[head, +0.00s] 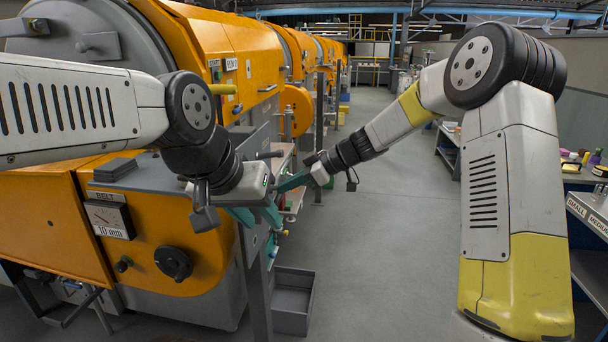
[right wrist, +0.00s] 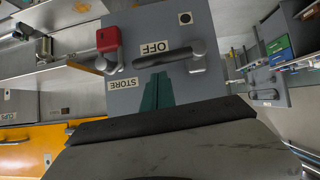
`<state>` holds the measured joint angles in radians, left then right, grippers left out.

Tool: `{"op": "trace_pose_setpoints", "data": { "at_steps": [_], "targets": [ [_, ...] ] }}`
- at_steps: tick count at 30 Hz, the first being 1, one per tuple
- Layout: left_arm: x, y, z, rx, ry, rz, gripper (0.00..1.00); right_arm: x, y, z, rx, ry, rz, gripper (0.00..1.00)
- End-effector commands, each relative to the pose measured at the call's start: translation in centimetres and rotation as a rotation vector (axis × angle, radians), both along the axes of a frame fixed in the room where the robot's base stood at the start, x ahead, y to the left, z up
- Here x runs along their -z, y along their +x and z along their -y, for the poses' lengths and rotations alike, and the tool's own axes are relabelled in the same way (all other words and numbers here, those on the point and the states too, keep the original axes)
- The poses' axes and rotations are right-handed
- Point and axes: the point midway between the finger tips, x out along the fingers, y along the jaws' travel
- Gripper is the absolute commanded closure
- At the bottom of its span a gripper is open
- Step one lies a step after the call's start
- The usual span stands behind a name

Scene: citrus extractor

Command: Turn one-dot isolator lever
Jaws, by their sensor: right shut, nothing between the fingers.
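In the head view my right gripper (head: 288,184) is beside the machine. My left gripper (head: 257,217) points down, teal fingers apart.
The orange machine (head: 190,240) fills the left of the head view. A grey bin (head: 292,300) stands on the floor. The aisle (head: 390,230) is clear; a shelf with bottles (head: 590,165) is at the right.

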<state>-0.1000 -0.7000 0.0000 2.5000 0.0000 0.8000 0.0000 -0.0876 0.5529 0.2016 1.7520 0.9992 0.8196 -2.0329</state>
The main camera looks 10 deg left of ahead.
Motion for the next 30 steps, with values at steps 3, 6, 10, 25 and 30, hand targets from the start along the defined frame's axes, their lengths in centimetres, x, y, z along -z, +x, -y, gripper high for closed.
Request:
{"op": "trace_pose_setpoints", "data": {
  "at_steps": [3, 6, 10, 25, 30],
  "targets": [
    [0.0, 0.0, 0.0, 0.0, 0.0, 0.0, 0.64, 0.9, 0.0, -0.2, -0.001, 0.0, -0.001, 1.0],
    [0.0, 0.0, 0.0, 0.0, 0.0, 0.0, 0.64, 1.2, 0.1, -0.3, -0.001, 0.0, 0.001, 1.0],
    [0.0, 0.0, 0.0, 0.0, 0.0, 0.0, 0.64, 1.2, 0.1, -0.3, -0.001, 0.0, 0.001, 1.0],
    [0.0, 0.0, 0.0, 0.0, 0.0, 0.0, 0.64, 2.9, 0.3, -0.4, -0.001, 0.0, -0.094, 1.0],
    [0.0, 0.0, 0.0, 0.0, 0.0, 0.0, 0.64, 3.1, 0.3, -0.4, -0.001, -0.003, -0.096, 1.0]
  ]
}}
